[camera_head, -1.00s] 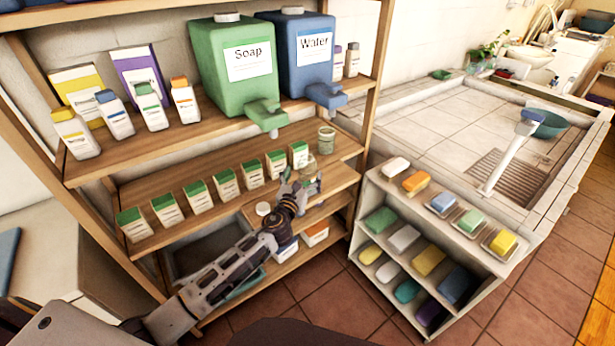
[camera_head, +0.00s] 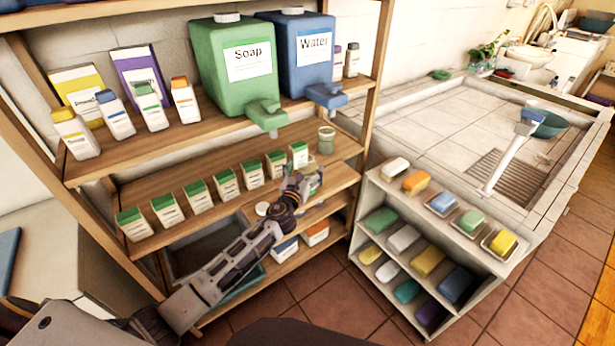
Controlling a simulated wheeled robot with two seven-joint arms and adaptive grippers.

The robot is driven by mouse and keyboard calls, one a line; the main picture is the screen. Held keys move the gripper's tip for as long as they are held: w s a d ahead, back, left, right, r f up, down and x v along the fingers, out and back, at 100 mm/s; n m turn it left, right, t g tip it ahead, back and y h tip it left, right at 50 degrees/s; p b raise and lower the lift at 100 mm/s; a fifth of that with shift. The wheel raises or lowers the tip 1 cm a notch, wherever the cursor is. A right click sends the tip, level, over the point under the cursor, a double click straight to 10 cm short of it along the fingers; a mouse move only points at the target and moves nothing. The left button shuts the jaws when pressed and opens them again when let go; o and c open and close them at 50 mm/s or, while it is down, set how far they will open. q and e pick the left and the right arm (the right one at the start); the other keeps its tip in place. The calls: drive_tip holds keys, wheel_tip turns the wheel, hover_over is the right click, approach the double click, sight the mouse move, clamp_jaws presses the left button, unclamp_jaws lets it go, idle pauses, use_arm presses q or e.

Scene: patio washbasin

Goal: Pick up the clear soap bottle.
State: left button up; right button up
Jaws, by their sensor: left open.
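My left gripper (camera_head: 304,183) is open at the right end of the middle wooden shelf, in front of the last green-and-white carton (camera_head: 299,154). A small, pale, see-through shape (camera_head: 313,170) shows beside its fingers; it may be the clear soap bottle, but the gripper partly hides it. I cannot tell whether the fingers are around it or touching it. A small greenish, translucent jar (camera_head: 326,139) stands upright farther back on the same shelf, apart from the gripper. My right gripper is not in view.
Several green-and-white cartons (camera_head: 226,185) line the middle shelf left of the gripper. A green Soap dispenser (camera_head: 225,85) and a blue Water dispenser (camera_head: 305,75) overhang from the shelf above. A low rack of soaps and sponges (camera_head: 365,225) stands to the right.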

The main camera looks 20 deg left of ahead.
use_arm(q)
drive_tip(key=shift+w, duration=1.35)
drive_tip(key=c, duration=1.5)
drive_tip(key=shift+o, duration=0.2)
drive_tip(key=shift+r, duration=0.1)
drive_tip(key=shift+r+p, duration=0.3)
drive_tip(key=shift+r, duration=0.4)
wheel_tip(320, 180, up, 8)
drive_tip(key=p, duration=0.2)
drive_tip(key=shift+r, duration=0.25)
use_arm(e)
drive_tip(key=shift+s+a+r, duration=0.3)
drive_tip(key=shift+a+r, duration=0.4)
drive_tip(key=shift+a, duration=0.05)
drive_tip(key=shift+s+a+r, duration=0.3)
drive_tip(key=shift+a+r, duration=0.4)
